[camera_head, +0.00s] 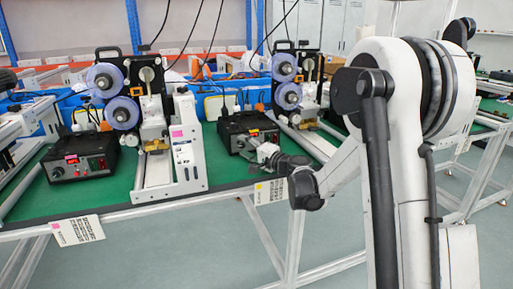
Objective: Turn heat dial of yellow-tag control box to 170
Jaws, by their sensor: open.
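My gripper (257,148) is at the front panel of this box, reaching in from the right, and is open. It covers part of the panel. The heat dial and its setting cannot be made out. I cannot tell whether the fingers touch the dial.
Another black control box (82,157) with a reddish tag stands at the left. A white machine frame (186,145) stands between the boxes, with spool machines (122,112) behind. Cards hang at the bench front, one pink-marked (80,230), one yellow-marked (270,191).

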